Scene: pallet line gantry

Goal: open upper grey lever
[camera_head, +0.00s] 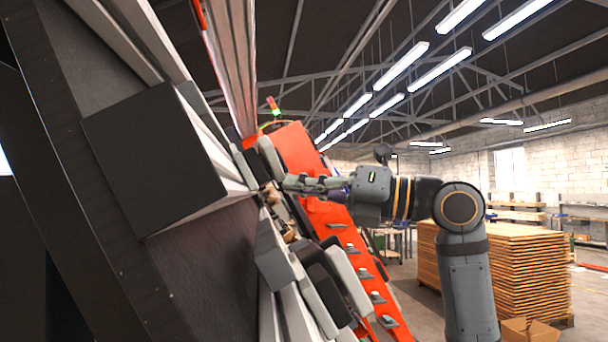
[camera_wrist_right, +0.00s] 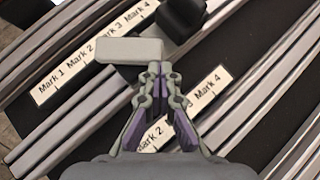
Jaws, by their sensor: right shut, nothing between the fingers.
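In the right wrist view a light grey lever (camera_wrist_right: 130,50) lies across a strip marked "Mark 1" to "Mark 4", directly in front of my right gripper (camera_wrist_right: 158,70). Its fingers are shut, with nothing between them. The tips appear at the lever's lower edge; I cannot tell whether they touch it. In the head view my right gripper (camera_head: 286,183) reaches left to the tilted machine front, beside a light grey pad (camera_head: 271,158), which may be the same lever. My left gripper is not in view.
A black knob (camera_wrist_right: 181,17) sits beside the lever. Lower on the machine front are more grey and black pads (camera_head: 318,299). An orange panel (camera_head: 318,222) stands behind my right arm. A stack of wooden boards (camera_head: 530,270) stands at the right.

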